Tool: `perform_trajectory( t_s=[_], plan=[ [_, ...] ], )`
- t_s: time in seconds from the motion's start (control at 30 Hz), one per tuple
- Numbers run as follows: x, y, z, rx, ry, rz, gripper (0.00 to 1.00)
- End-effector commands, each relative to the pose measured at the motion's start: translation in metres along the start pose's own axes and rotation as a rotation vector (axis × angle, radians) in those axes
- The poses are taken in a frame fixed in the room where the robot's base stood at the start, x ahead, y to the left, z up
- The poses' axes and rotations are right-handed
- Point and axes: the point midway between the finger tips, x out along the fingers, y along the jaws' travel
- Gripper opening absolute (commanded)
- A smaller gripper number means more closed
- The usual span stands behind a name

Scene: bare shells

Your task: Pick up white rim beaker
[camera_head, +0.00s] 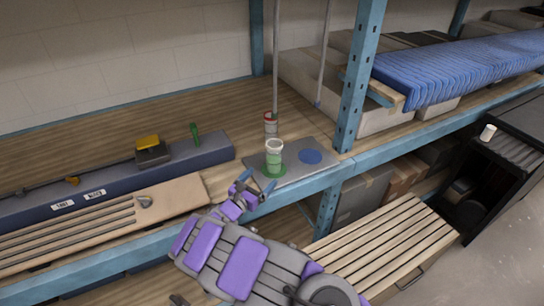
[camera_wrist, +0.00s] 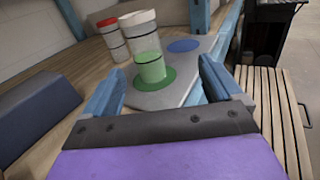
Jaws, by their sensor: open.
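The white rim beaker (camera_head: 274,158) stands upright on a green round mark on a grey plate (camera_head: 313,157) on the shelf. It has green contents at the bottom, and it also shows in the wrist view (camera_wrist: 148,65). A red rim beaker (camera_head: 270,124) stands just behind it, to the left in the wrist view (camera_wrist: 113,42). My gripper (camera_head: 257,187) is open and empty, in front of the white rim beaker and apart from it. In the wrist view the beaker appears beyond and between my two blue fingers (camera_wrist: 160,88).
A blue upright post (camera_head: 360,75) stands right of the plate, and thin grey rods (camera_head: 276,60) rise behind the beakers. A dark blue block (camera_head: 100,185) lies to the left. A blue spot (camera_head: 310,157) on the plate is bare. A slatted bench (camera_head: 385,245) is below right.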

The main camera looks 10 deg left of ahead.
Motion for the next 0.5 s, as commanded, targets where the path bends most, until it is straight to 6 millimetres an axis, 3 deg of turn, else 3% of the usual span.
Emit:
perform_trajectory(
  t_s=[0.17,0.33,0.5],
  plan=[
    [-0.013,0.017,-0.017,-0.031,0.015,0.077,0.92],
    [0.011,0.014,-0.018,-0.027,0.017,0.080,0.92],
    [0.042,0.024,-0.020,-0.031,0.015,0.081,0.92]
  ],
)
